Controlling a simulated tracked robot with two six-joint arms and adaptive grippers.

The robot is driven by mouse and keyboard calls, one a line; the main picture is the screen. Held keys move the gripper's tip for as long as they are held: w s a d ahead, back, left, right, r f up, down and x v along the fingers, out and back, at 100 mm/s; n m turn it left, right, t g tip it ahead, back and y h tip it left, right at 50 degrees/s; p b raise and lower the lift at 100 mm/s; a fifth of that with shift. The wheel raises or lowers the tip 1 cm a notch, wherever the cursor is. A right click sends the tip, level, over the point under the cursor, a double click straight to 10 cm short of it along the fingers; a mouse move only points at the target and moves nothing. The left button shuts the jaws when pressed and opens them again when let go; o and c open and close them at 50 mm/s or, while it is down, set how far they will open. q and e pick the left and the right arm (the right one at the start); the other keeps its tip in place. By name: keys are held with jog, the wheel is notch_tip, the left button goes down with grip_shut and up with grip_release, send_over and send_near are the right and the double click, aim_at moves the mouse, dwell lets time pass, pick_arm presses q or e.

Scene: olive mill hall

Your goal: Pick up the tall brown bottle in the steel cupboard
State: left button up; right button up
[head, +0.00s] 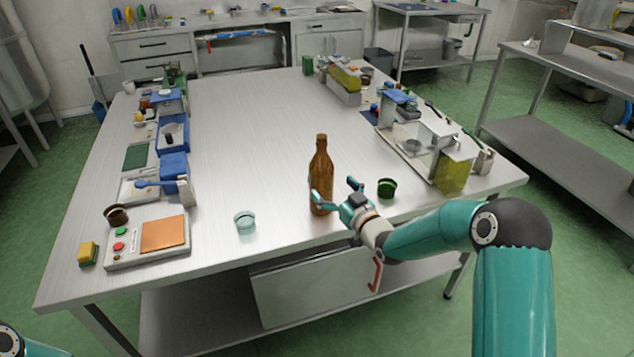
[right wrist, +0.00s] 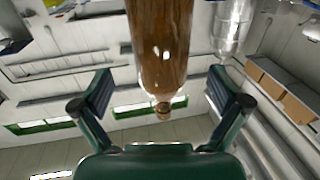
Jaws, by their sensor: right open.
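A tall brown bottle (head: 321,175) stands upright on the steel table (head: 235,130), near its front edge; I see it on the table top, not inside a cupboard. My right gripper (head: 335,190) is open, low beside the bottle on its right. One finger reaches across the front of the bottle's lower part, the other is to its right. In the right wrist view the bottle (right wrist: 163,45) appears between the two spread fingers of the gripper (right wrist: 158,93). Whether a finger touches it, I cannot tell. My left gripper is out of view.
A dark green cup (head: 386,188) stands just right of the gripper, and a pale glass bowl (head: 245,222) left of the bottle. A control box (head: 148,243) lies at the left front. Equipment lines both sides; the table's middle is clear behind the bottle.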

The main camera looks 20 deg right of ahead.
aim_at(322, 136)
jog(key=shift+p+x, duration=0.85)
jog(key=shift+x, duration=1.9)
jog(key=shift+a+f, duration=0.15)
jog(key=c, duration=1.8)
grip_shut()
jog(key=shift+r, duration=0.5)
jog(key=shift+r+b, duration=0.65)
jog(key=shift+r, duration=9)
